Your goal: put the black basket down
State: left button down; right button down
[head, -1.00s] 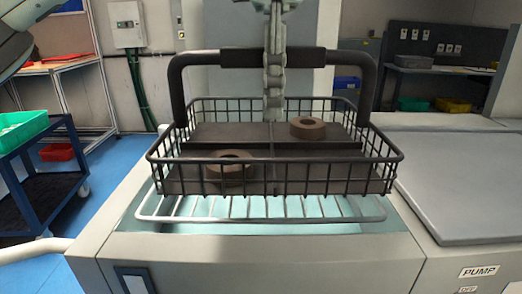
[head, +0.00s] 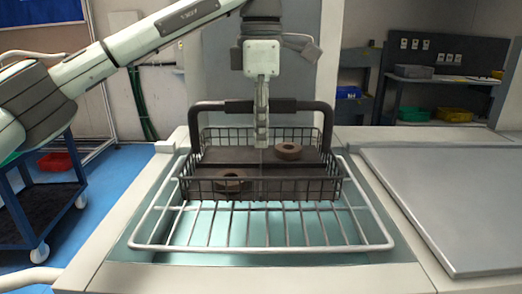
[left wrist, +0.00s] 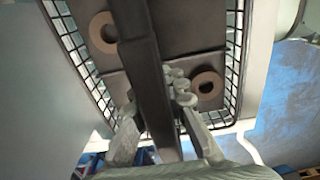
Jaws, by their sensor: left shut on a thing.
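The black wire basket (head: 310,189) is upright over the back part of the white wire rack (head: 165,222) in the teal-lined basin. I cannot tell whether its bottom touches the rack. Two brown rings lie in it, one front left (head: 230,184) and one back right (head: 288,151). My left gripper (head: 262,140) comes down from above at the middle of the basket's raised handle (head: 215,106). In the left wrist view its fingers (left wrist: 165,112) are on either side of the dark handle bar (left wrist: 145,60), shut on it. My right gripper is not in view.
A flat grey lid or counter (head: 450,200) lies to the right of the basin. A blue cart (head: 45,200) stands at left. Shelves with bins (head: 430,80) are at the back right. The front part of the rack is bare.

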aim_at(261, 162)
pick_arm(q)
jog(key=shift+w, duration=0.15)
notch_tip(261, 162, down, 4)
jog(key=shift+r, duration=0.15)
jog(key=c, duration=2)
grip_release()
jog(key=shift+f, duration=0.35)
jog(key=shift+c, duration=0.2)
jog(key=o, duration=0.5)
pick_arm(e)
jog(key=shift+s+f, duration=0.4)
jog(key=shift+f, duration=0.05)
pick_arm(q)
jog(key=shift+r, duration=0.15)
